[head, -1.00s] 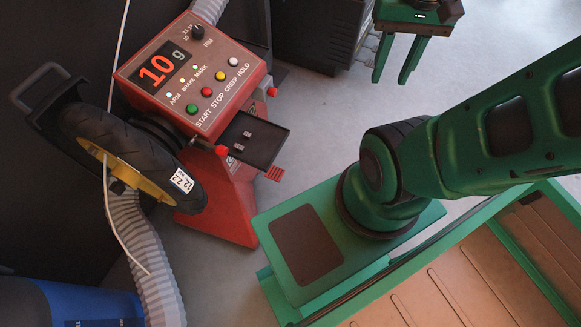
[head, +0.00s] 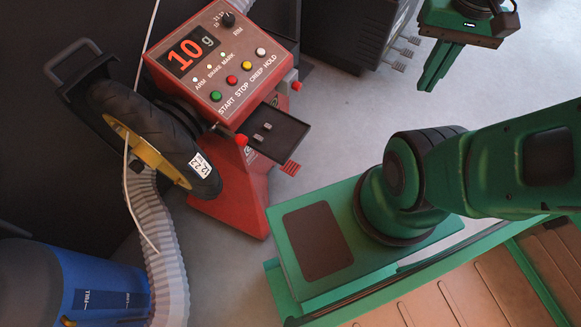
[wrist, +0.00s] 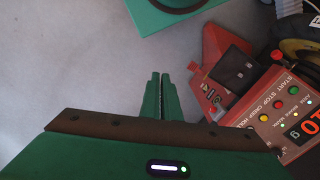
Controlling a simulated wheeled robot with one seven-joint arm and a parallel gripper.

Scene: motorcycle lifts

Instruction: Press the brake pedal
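A red ribbed pedal (head: 290,168) sticks out low from the right side of the red wheel balancer (head: 228,175), near the floor. I take it as the brake pedal; no label on it is readable. It also shows small in the wrist view (wrist: 194,67), right of my fingertips. My gripper (head: 434,85) is at the upper right of the head view, pointing down, apart from the balancer and pedal. In the wrist view its two green fingers (wrist: 161,78) lie side by side with only a thin line between them, shut and empty.
The balancer has a console (head: 215,62) with coloured buttons and a dark tray (head: 268,135) above the pedal. A mounted tyre (head: 150,135) is on its left. A dark cabinet (head: 350,30) with grey pedals (head: 403,52) stands behind. Floor between gripper and red pedal is clear.

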